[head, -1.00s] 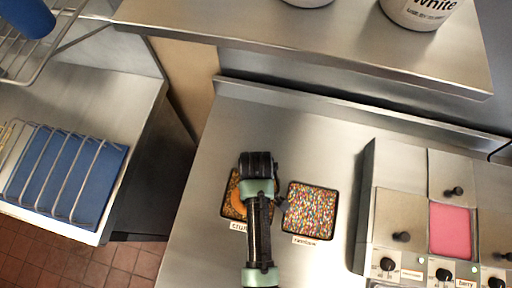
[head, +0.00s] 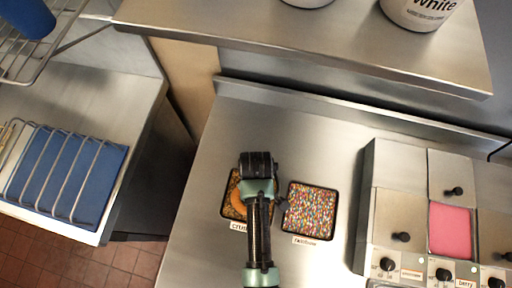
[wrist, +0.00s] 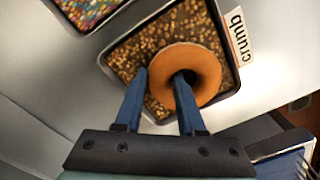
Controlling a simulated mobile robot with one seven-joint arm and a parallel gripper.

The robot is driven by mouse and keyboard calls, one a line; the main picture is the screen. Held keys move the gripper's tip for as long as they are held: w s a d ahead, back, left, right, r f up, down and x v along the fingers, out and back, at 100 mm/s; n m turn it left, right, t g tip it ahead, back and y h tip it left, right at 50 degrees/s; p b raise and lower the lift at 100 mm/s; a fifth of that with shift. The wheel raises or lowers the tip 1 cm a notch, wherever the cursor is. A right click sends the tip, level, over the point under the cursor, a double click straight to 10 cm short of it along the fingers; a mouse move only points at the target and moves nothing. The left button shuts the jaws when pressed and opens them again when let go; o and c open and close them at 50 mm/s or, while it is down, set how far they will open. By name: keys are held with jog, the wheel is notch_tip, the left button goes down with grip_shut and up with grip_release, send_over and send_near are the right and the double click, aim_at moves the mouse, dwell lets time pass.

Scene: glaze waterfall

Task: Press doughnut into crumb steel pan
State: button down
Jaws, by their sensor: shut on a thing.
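The crumb steel pan (wrist: 228,84) is a dark-rimmed square tray of brown crumbs, with a "crumb" label beside it. In the head view the crumb pan (head: 226,209) is partly hidden behind my arm. The doughnut (wrist: 205,62), a plain tan ring, is over the crumbs; it also shows in part in the head view (head: 238,203). My gripper (wrist: 160,80) is shut on the doughnut's ring, one blue finger at the outer edge and one at the hole. Whether the doughnut's underside touches the crumbs is hidden.
A rainbow sprinkle pan (head: 311,211) lies just right of the crumb pan. Further right is a glaze unit (head: 384,158) with lids, knobs and a pink well (head: 451,230). A steel shelf (head: 230,22) with white tubs runs behind. The counter behind the pans is bare.

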jog(key=shift+r+p, duration=4.2)
jog(key=shift+p, duration=0.1)
